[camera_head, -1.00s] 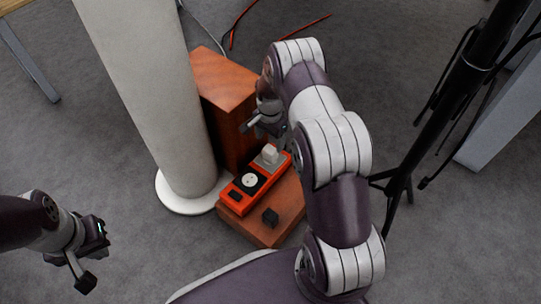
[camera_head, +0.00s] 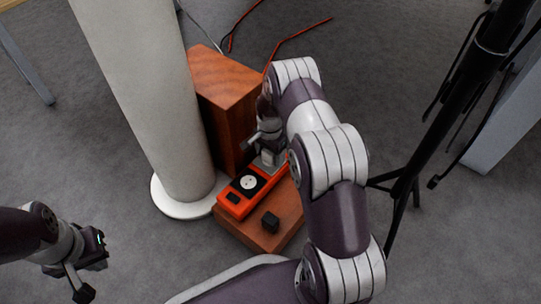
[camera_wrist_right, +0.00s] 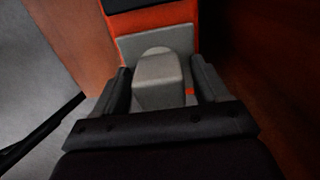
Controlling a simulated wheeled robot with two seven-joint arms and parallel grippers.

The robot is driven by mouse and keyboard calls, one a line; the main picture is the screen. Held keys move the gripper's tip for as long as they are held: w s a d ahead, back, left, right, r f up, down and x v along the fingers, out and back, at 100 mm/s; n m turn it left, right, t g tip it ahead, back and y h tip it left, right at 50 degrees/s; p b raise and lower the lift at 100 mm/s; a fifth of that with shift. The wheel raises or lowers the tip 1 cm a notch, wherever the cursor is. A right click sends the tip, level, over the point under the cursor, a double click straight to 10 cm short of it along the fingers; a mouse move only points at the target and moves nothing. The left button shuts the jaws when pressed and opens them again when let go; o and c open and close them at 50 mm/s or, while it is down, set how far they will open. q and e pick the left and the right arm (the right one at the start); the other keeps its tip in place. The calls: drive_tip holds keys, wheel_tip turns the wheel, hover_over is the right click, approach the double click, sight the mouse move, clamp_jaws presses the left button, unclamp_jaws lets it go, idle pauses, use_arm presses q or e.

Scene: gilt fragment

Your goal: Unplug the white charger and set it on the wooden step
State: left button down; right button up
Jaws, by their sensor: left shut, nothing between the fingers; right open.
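The white charger (camera_wrist_right: 158,80) stands in the orange power strip (camera_head: 232,203), on a light grey plate at its far end. In the right wrist view it sits between the two fingers of my open right gripper (camera_wrist_right: 160,78), with a dark gap at its sides. In the head view my right gripper (camera_head: 266,152) comes down over that end and hides the charger. The strip lies on a low wooden step (camera_head: 285,222), beside a taller wooden block (camera_head: 225,75). My left gripper (camera_head: 88,268) is shut and empty, far left above the floor.
A small black cube (camera_head: 270,221) sits on the low wood near the strip. A thick pale column (camera_head: 150,90) with a round white base stands at left. A black stand (camera_head: 408,185) rises at right. Red cables (camera_head: 295,40) lie behind.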

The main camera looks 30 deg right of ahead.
drive_tip(key=shift+p, duration=0.6)
idle(0.7)
drive_tip(key=c, duration=1.3)
drive_tip(key=shift+r+p, duration=2.75)
drive_tip(key=shift+r, duration=0.25)
